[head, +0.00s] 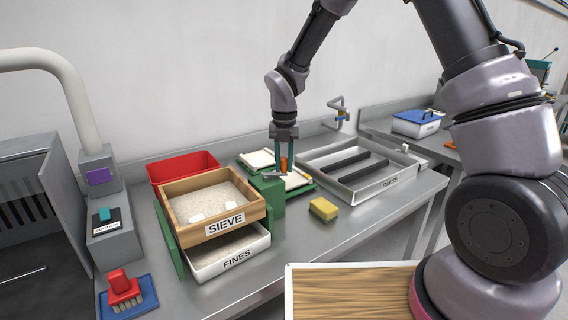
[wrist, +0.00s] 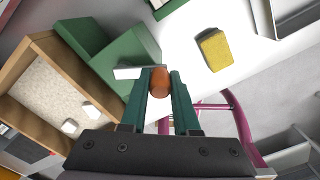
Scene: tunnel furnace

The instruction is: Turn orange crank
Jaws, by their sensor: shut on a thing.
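The orange crank knob (head: 284,164) stands at the end of a grey crank arm (head: 273,176) by the green sieve housing (head: 268,195). It also shows in the wrist view as an orange rounded knob (wrist: 160,82), with the grey crank arm (wrist: 127,73) running left to the green housing (wrist: 104,57). My gripper (head: 285,158) comes down from above with its green fingers on either side of the knob, shut on it. In the wrist view, the gripper (wrist: 159,90) has the knob between its fingertips.
The wooden sieve box (head: 211,205) with sand and white lumps sits left of the crank, above the white fines tray (head: 229,253). A yellow sponge (head: 323,209) lies on the bench to the right. The rinse tray (head: 362,172) and red bin (head: 183,166) stand nearby.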

